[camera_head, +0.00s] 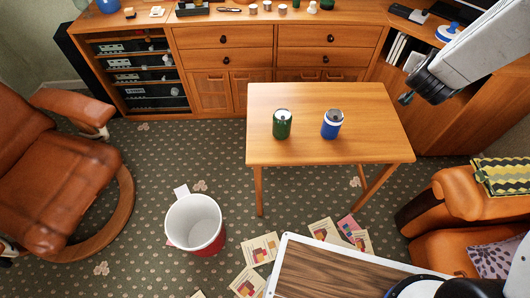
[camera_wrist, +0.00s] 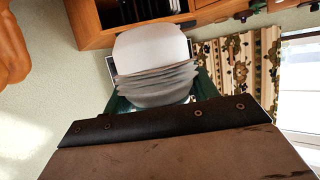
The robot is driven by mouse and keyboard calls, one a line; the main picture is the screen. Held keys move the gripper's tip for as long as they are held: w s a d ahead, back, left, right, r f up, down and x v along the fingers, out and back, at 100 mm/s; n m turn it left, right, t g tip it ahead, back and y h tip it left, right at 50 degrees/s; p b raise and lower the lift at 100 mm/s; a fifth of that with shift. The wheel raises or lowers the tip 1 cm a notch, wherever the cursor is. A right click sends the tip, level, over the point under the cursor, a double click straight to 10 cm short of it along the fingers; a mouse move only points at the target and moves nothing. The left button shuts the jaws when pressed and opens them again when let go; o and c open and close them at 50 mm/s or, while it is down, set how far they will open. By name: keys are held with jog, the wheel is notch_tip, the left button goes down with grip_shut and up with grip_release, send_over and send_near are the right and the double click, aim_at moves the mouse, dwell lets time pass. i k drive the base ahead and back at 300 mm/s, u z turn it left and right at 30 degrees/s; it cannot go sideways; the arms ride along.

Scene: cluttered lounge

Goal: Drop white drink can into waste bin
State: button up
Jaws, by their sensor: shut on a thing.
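My gripper (camera_head: 405,98) is at the upper right of the head view, high and to the right of the wooden table. In the wrist view a pale, layered white thing (camera_wrist: 152,60) shows between teal edges beyond a brown, riveted part. My gripper is shut on it, but I cannot tell whether it is the white can. The waste bin (camera_head: 213,243), white inside with a red outer side, stands on the carpet left of the table, far from my gripper. No white can shows plainly in the head view.
A green can (camera_head: 282,125) and a blue can (camera_head: 332,125) stand on the wooden table (camera_head: 375,143). Cards (camera_head: 260,249) lie on the floor right of the bin. A brown armchair (camera_head: 50,170) stands left, an orange chair (camera_head: 455,200) right. A sideboard (camera_head: 220,60) lines the back.

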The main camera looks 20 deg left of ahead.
aim_at(209, 234)
jog(key=k, duration=0.4)
jog(key=u, duration=0.75)
jog(key=i, duration=0.5)
